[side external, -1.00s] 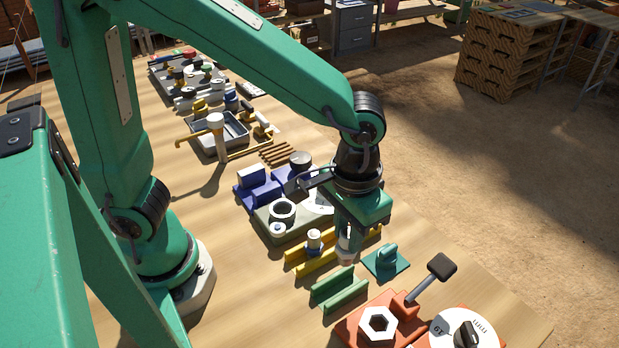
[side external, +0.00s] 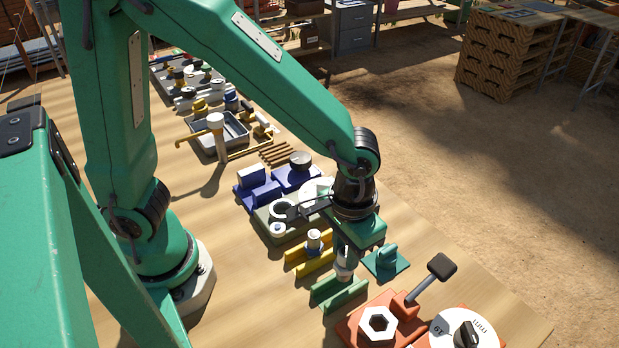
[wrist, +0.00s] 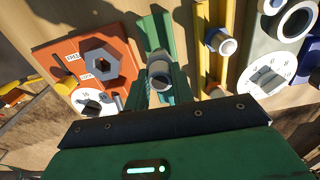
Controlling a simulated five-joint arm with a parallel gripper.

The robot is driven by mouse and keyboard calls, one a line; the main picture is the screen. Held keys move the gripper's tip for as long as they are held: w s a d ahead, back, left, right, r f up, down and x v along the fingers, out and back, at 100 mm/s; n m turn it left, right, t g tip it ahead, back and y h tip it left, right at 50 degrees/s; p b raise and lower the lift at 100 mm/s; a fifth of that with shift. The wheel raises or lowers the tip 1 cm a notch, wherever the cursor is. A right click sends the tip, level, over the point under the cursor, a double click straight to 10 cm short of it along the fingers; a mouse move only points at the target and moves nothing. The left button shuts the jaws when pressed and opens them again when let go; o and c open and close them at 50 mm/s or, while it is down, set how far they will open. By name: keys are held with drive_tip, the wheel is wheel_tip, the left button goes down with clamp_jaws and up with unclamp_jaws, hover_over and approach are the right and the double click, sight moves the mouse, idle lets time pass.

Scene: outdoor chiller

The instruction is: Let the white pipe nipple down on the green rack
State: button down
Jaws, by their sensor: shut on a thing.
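The white pipe nipple (wrist: 159,72) is gripped upright in my gripper (side external: 346,262), which is shut on it. In the side view, the nipple's pale lower end (side external: 343,276) shows below the jaws, in line with the green rack (side external: 330,297). The green rack has two raised rails with a channel between them. In the wrist view, the nipple's round end overlaps the green rack (wrist: 155,35). I cannot tell whether the nipple touches the rack. My fingertips are mostly hidden by the gripper body.
A yellow rack (side external: 300,268) beside the green one holds a white and blue pipe piece (side external: 314,241). A teal block with an upright tab (side external: 386,262) stands close on the right. An orange fixture with a hex nut (side external: 378,324) and a lever (side external: 428,281) is in front.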

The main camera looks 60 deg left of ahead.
sight(344, 267)
drive_tip(key=shift+f, duration=0.5)
idle(0.7)
drive_tip(key=shift+f, duration=1)
drive_tip(key=shift+f, duration=1.05)
idle(0.3)
drive_tip(key=c, duration=0.6)
unclamp_jaws()
drive_tip(key=shift+c, duration=0.2)
drive_tip(key=shift+r, duration=0.1)
drive_tip(key=shift+r, duration=3.4)
